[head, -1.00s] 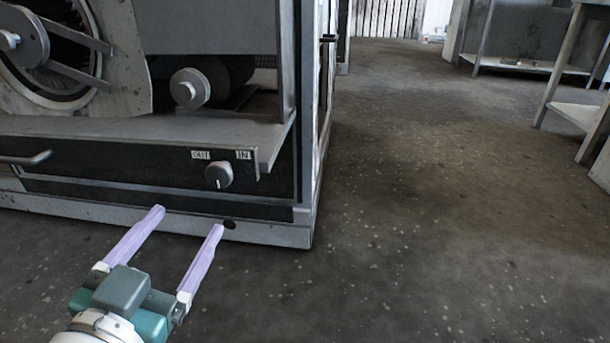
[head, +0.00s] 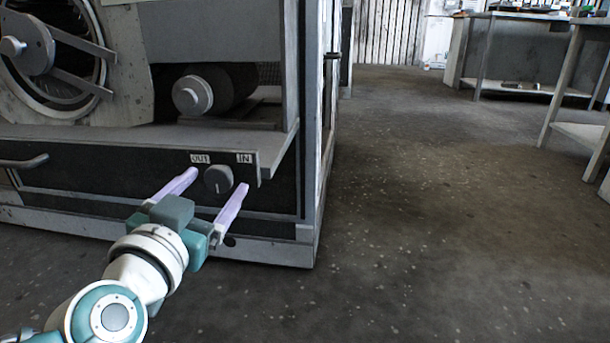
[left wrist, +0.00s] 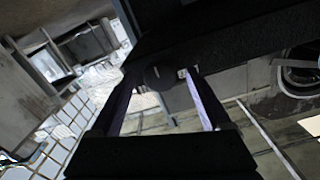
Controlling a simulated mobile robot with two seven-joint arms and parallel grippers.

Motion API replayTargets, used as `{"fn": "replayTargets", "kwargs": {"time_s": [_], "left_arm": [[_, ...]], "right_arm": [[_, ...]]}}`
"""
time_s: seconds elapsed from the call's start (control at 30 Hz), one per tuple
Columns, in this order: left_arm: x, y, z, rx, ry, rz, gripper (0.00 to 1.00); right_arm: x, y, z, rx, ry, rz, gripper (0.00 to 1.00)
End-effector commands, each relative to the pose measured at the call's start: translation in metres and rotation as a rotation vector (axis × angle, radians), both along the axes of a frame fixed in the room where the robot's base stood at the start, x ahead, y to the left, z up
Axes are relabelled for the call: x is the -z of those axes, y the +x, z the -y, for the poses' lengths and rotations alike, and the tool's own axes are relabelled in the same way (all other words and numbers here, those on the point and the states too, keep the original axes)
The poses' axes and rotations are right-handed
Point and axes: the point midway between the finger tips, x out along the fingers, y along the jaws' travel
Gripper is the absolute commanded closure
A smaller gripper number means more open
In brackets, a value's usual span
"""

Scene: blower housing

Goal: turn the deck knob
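The deck knob (head: 218,179) is a small grey round knob with a pale pointer line. It sits on the dark front panel of the blower housing, below the OUT label (head: 200,158) and the IN label (head: 244,157). My left gripper (head: 217,180) is open, with its two pale purple fingers on either side of the knob in the head view. In the left wrist view the knob (left wrist: 158,76) shows dark between the fingertips, with a gap on each side. I cannot tell how deep the fingers reach around it. My right gripper is in neither view.
A ledge (head: 130,138) juts out just above the knob panel. A bar handle (head: 24,161) is at the panel's left. A fan wheel and a cylindrical roller (head: 193,95) are above. Open floor (head: 430,220) lies to the right, with worktables (head: 580,132) beyond.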

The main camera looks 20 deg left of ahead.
Motion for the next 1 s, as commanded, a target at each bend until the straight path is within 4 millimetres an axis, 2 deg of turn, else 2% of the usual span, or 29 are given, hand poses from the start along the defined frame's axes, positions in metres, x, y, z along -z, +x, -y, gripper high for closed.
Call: {"fn": "replayTargets", "kwargs": {"time_s": [0.07,0.7,1.0], "left_arm": [[0.0,-0.0002,0.0,0.0,0.0,0.0,0.27],[0.0,-0.0003,-0.0001,0.0,0.0,0.0,0.99],[-0.0004,-0.0003,0.0,0.0,-0.021,0.006,1.0]], "right_arm": [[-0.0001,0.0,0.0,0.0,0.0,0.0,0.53],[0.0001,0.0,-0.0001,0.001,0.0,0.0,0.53],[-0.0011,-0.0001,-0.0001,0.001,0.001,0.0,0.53]]}}
